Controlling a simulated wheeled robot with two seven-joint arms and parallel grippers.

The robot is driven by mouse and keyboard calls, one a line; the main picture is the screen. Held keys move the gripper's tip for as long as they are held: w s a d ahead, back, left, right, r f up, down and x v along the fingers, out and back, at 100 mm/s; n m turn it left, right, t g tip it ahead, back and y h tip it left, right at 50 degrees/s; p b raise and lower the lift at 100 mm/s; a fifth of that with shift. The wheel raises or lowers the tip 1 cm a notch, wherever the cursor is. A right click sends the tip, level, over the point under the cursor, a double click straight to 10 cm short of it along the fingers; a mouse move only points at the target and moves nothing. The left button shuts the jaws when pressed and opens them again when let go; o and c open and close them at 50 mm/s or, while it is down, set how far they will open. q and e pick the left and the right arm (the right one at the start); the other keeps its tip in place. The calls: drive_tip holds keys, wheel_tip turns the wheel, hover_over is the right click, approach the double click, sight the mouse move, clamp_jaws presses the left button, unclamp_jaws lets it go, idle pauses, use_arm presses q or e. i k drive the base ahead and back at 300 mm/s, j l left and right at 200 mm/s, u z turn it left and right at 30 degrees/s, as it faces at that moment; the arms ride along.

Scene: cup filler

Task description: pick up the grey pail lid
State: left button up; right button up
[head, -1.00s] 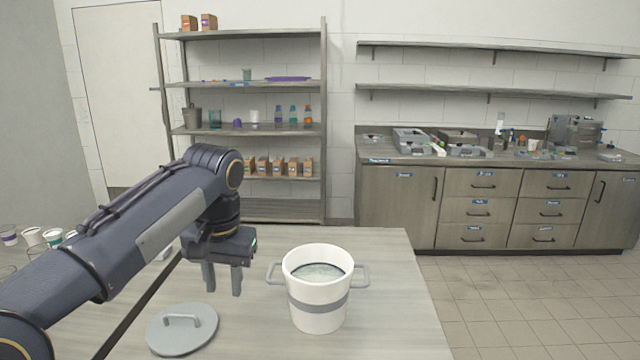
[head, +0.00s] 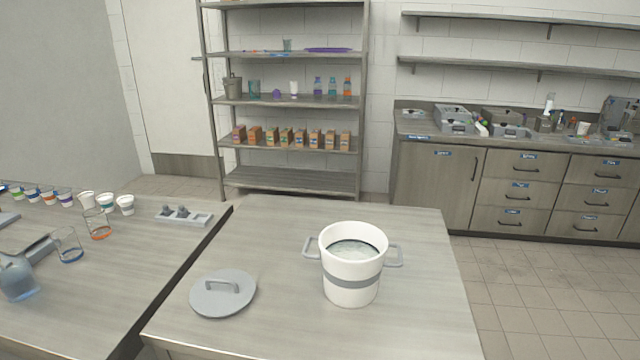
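The grey pail lid (head: 222,297) lies flat on the near table, to the left of the pail, with its grey arched handle on top. The white pail (head: 351,286) stands upright on the same table, with a grey band and a grey handle on each side. It is open at the top, and pale contents show inside. Neither of my grippers is in the head view.
The table (head: 270,235) is bare around the lid and pail. A second table on the left, past a dark gap, holds several cups, a clear beaker (head: 67,246) and a grey holder (head: 183,215). A shelf rack (head: 290,180) and drawer cabinets (head: 520,195) stand behind.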

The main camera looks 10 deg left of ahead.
sight(220, 293)
drive_tip(key=u, duration=1)
drive_tip(key=i+u, duration=0.2)
drive_tip(key=u, duration=0.25)
drive_tip(key=i+l+u, duration=0.15)
drive_tip(key=u, duration=0.3)
drive_tip(key=i+l+u, duration=0.15)
drive_tip(key=u, duration=0.3)
drive_tip(key=k+l, duration=0.05)
